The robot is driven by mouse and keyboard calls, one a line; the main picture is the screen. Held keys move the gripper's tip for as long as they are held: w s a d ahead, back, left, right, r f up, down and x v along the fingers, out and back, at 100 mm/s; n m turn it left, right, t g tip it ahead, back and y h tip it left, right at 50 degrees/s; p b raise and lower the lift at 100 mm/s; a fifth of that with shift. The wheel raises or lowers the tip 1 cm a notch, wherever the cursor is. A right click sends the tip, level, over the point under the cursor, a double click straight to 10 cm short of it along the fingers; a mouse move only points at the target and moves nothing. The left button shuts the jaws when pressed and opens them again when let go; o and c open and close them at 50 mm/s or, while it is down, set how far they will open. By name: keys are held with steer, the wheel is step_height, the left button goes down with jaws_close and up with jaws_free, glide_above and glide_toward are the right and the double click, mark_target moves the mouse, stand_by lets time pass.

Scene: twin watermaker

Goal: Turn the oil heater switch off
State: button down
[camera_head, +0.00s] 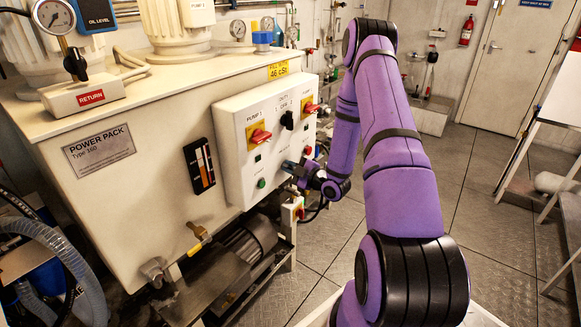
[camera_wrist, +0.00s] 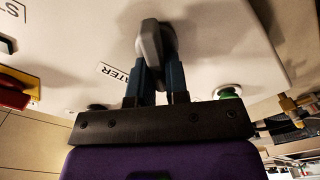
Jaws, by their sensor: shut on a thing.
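The oil heater switch (camera_wrist: 152,42) is a grey knob on the white control panel, next to a partly hidden label (camera_wrist: 113,74) ending in "ATER". Its handle runs nearly up and down in the wrist view, tilted slightly. My gripper (camera_wrist: 155,70) has its two blue-grey fingers on either side of this handle and is shut on it. In the head view my gripper (camera_head: 290,167) is at the lower right part of the control panel (camera_head: 232,113), and the switch is largely hidden there.
Red pump handles on yellow plates (camera_head: 258,136) (camera_head: 311,107) and a black knob (camera_head: 288,120) sit above my gripper. A green button (camera_head: 262,183) is to its left; a green button also shows close beside it in the wrist view (camera_wrist: 228,92). Open floor (camera_head: 330,235) lies right.

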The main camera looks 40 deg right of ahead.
steer(key=n, duration=0.3)
steer(key=shift+s+a+f+n, duration=0.1)
steer(key=shift+a+f+n, duration=0.1)
steer(key=shift+f+n, duration=0.1)
steer(key=n, duration=0.4)
steer(key=shift+f, duration=0.3)
steer(key=shift+n, duration=0.3)
steer(key=c, duration=1.1)
jaws_free()
steer(key=v, duration=1)
steer(key=shift+s, duration=0.4)
steer(key=shift+d, duration=0.1)
